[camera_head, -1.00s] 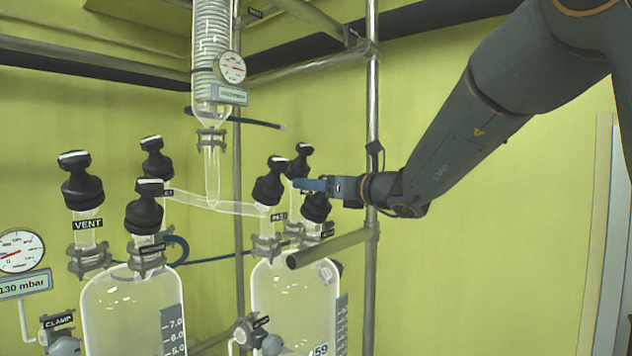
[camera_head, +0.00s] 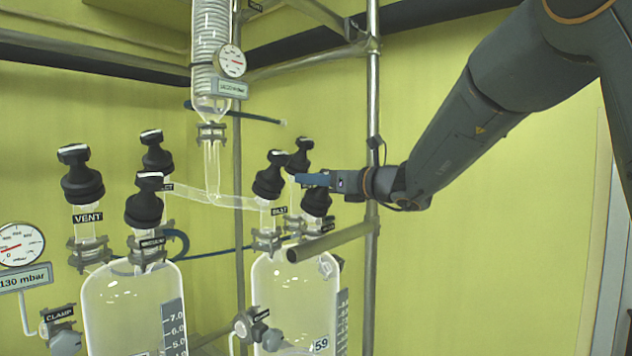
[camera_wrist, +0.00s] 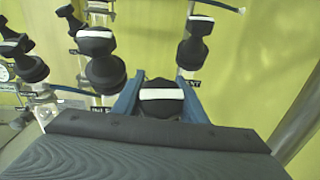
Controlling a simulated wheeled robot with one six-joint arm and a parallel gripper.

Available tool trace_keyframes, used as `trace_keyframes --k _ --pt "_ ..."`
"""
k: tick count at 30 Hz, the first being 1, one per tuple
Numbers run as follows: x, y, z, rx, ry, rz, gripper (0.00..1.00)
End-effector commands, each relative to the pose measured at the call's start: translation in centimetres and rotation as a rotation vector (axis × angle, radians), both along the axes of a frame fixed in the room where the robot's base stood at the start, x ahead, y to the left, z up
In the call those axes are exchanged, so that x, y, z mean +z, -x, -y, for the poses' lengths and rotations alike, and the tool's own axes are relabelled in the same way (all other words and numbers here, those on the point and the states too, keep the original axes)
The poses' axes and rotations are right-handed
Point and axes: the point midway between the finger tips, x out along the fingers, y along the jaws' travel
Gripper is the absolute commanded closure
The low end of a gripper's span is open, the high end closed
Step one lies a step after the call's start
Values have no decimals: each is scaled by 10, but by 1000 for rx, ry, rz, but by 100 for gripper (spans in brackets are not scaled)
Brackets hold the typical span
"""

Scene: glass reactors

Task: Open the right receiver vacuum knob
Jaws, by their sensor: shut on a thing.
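My gripper (camera_head: 312,180) reaches in from the right over the right glass receiver (camera_head: 290,300). Its blue fingers are shut on a black knob (camera_head: 316,203), the front right one of three on this receiver. In the wrist view, my gripper (camera_wrist: 161,77) has one finger on each side of the knob (camera_wrist: 162,108). The white bar on the knob's top lies nearly level across that picture. The knob's lower part is hidden there, and its label is too small to read in the head view.
Two more black knobs, one at the left (camera_head: 270,175) and one behind (camera_head: 300,155), stand close to my gripper. A horizontal metal pipe (camera_head: 330,243) runs just below, and an upright pole (camera_head: 372,100) stands beside my wrist. The left receiver (camera_head: 130,310) carries several knobs.

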Motion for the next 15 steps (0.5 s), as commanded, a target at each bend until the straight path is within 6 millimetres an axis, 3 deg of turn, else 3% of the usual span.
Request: trace_keyframes --k 15 --pt "-3 11 -7 385 137 174 84"
